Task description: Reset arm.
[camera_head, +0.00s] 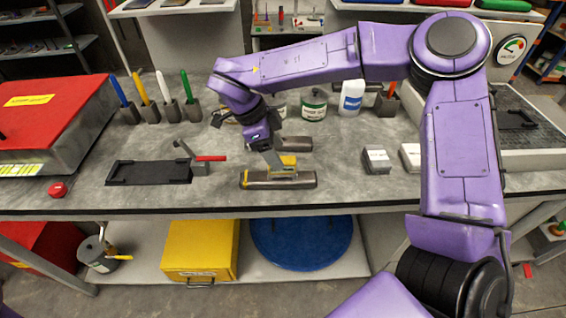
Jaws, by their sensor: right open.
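My right arm comes in from the right, reaches across the table and bends down near its middle. My right gripper (281,165) is open and points down. Just below it is a low dark holder (253,180) with a yellow piece (288,162) on top. The fingertips are very near the yellow piece; I cannot tell whether they touch it. My left gripper is not in view.
The grey worktop (340,170) bears a red box (50,110) at left, a black tray (135,172), a red-handled tool (208,158), small grey blocks (376,160) and upright colored tools behind. A white bottle (351,98) and cans (313,105) stand at the back.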

